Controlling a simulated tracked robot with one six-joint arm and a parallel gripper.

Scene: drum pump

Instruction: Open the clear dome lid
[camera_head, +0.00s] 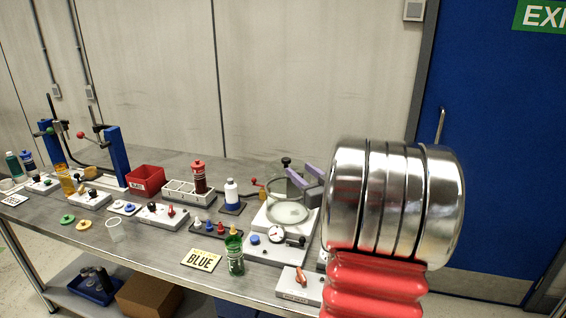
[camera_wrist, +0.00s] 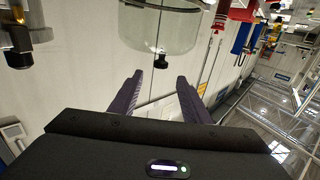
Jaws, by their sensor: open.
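The clear dome lid (camera_head: 287,190) sits over a round plate on a white base unit (camera_head: 270,247) at the right part of the bench. A black knob (camera_head: 286,161) stands on top of the dome. My gripper (camera_head: 294,176) is open, its purple fingers close to the dome's upper right side. In the wrist view the picture is upside down; the dome (camera_wrist: 160,32) hangs at the top and its black knob (camera_wrist: 161,61) lies just beyond and between the fingertips of my gripper (camera_wrist: 159,77). No contact shows between fingers and knob.
A pressure gauge (camera_head: 276,233) and a blue knob are on the base unit. My arm covers the bench's right end.

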